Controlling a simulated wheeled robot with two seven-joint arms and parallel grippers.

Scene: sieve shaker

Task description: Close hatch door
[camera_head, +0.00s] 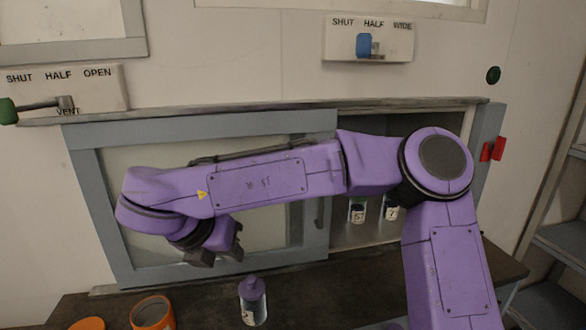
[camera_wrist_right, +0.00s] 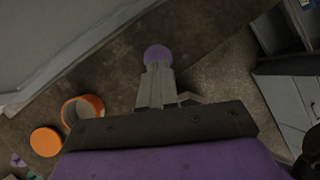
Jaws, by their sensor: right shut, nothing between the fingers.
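The hatch door (camera_head: 85,185) is a sliding panel with a grey-blue frame and a pale pane, standing across the left part of the hatch. To its right the opening (camera_head: 350,125) is uncovered, with small bottles inside. A small dark upright piece, perhaps a handle, shows on the door's right stile (camera_head: 318,240). My right arm crosses in front of the door and hides much of it. My right gripper (camera_head: 222,256) is shut and empty, low before the pane; I cannot tell whether it touches. It also shows in the wrist view (camera_wrist_right: 157,75). My left gripper is not in view.
A purple-capped bottle (camera_head: 254,305) stands on the dark counter (camera_head: 310,290) near my right gripper. An orange-rimmed jar (camera_head: 152,313) and an orange lid (camera_head: 87,323) are to its left. Lever panels hang at left (camera_head: 100,90) and above (camera_head: 340,40). Grey shelves (camera_head: 560,240) stand at right.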

